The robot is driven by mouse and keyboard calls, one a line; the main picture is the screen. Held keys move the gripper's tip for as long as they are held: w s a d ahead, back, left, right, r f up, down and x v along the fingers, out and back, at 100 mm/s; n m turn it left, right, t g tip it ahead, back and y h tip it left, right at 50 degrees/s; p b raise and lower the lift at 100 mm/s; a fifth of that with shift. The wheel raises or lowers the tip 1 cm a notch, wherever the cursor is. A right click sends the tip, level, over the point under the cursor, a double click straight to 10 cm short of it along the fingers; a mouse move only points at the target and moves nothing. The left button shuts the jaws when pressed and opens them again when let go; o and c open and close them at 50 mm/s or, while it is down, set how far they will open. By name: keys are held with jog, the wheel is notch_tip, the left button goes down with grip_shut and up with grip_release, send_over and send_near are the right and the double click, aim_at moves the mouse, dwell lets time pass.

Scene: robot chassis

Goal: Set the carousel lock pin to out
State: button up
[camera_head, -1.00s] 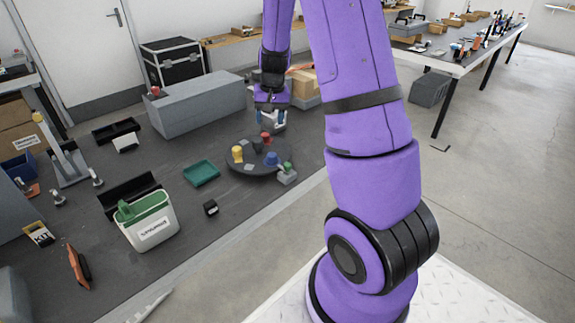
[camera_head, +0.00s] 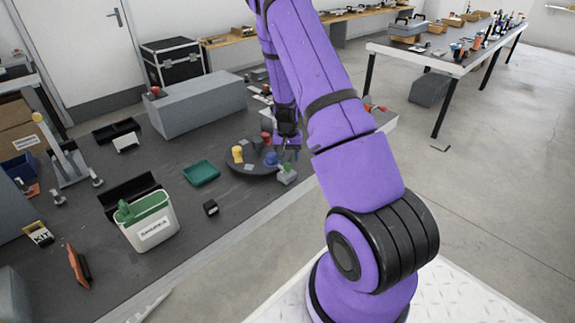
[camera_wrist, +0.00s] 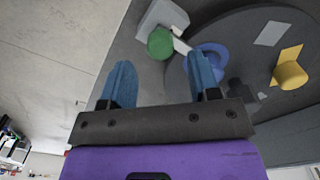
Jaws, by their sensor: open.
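The lock pin appears to be the green knob (camera_wrist: 160,43) on a small grey block (camera_wrist: 160,16) beside the disc's rim. In the head view the grey block (camera_head: 287,177) sits at the disc's near right edge. My gripper (camera_wrist: 161,80) is open and empty, with its two blue fingers apart. The knob lies beyond the fingertips, between their lines. Whether the pin is in or out I cannot tell.
A blue cone-like piece (camera_wrist: 209,62) and a yellow piece (camera_wrist: 291,74) stand on the disc, the blue one close to one finger. A green tray (camera_head: 201,173), a small black box (camera_head: 210,208) and a long grey block (camera_head: 200,103) are nearby.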

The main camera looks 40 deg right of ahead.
aim_at(288, 164)
jog(key=shift+f, duration=2.15)
grip_shut()
jog(key=shift+s, duration=1.7)
grip_release()
jog(key=shift+s, duration=0.1)
